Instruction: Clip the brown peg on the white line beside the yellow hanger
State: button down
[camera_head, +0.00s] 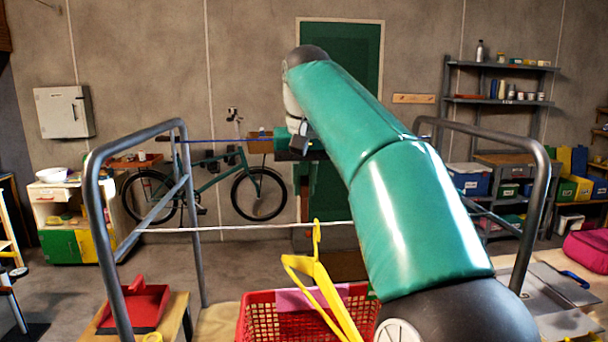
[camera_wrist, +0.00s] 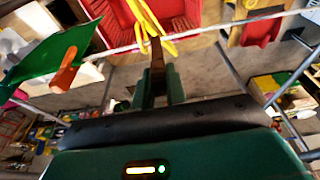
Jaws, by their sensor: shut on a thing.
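The brown peg (camera_wrist: 157,60) stands between the fingers of my gripper (camera_wrist: 159,80) in the wrist view, and the gripper is shut on it. The peg's far end overlaps the white line (camera_wrist: 220,32), right beside the yellow hanger (camera_wrist: 150,20); I cannot tell whether the peg grips the line. In the head view the white line (camera_head: 230,228) spans the grey rack and passes behind my arm. The yellow hanger (camera_head: 317,272) hangs from it by its hook. The peg cannot be made out in the head view.
A red basket (camera_head: 265,318) stands below the hanger. A blue line (camera_head: 225,140) runs farther back. Grey rack frames (camera_head: 95,210) rise on both sides. In the wrist view a green cloth (camera_wrist: 45,58) with an orange peg (camera_wrist: 68,70) is at left, close to the white line.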

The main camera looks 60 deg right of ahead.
aim_at(304, 197)
jog(key=shift+f, duration=1.95)
jog(key=c, duration=1.3)
grip_release()
jog(key=shift+c, duration=0.2)
jog(key=v, duration=0.9)
jog(key=shift+w+a+r, duration=0.1)
jog(key=shift+r, duration=0.05)
jog(key=shift+v, duration=2.2)
